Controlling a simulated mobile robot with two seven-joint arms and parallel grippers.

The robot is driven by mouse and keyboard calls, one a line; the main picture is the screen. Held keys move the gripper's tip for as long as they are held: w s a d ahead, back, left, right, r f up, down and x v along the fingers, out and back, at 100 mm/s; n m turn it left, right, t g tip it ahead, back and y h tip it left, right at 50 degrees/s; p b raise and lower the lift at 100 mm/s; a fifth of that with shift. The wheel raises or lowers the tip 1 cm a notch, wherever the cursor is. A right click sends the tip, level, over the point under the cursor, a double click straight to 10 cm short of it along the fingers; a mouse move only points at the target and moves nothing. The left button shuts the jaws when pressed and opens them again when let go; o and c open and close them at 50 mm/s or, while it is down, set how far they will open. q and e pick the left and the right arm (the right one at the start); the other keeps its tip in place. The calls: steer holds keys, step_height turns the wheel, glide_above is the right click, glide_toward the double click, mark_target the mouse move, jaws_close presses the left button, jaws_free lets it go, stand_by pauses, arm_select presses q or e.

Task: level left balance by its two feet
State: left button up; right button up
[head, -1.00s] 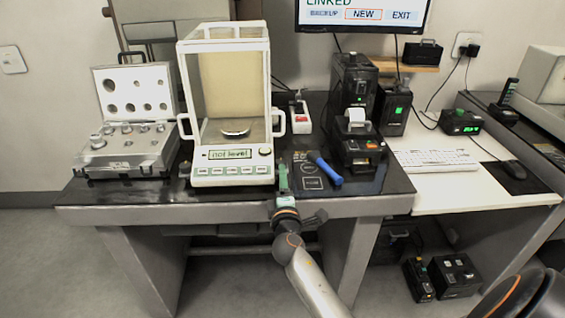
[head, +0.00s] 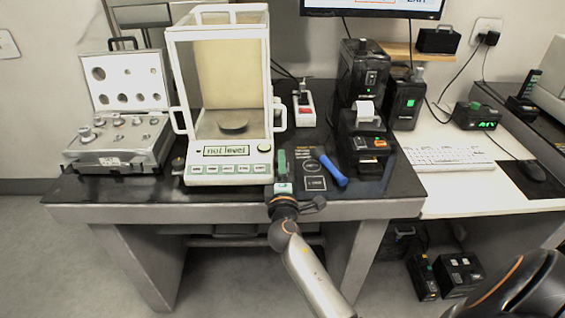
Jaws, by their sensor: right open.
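The left balance (head: 232,169) stands on the dark table with its glass draft shield closed around the pan (head: 233,126). Its display (head: 226,151) reads "not level". A small round foot (head: 179,164) shows at its front left corner. The front right foot cannot be made out behind my gripper. My right gripper (head: 281,164) is open at the balance's front right corner, its green fingers pointing away from me. I cannot tell whether they touch the foot. My left gripper is out of view.
An open case of weights (head: 118,158) stands left of the balance. A blue-handled tool (head: 333,170) lies just right of my gripper. A small printer (head: 366,140) stands further right. The table's front edge (head: 180,212) runs below my gripper.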

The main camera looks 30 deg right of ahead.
steer(key=shift+c, duration=0.2)
jaws_close()
stand_by(0.4)
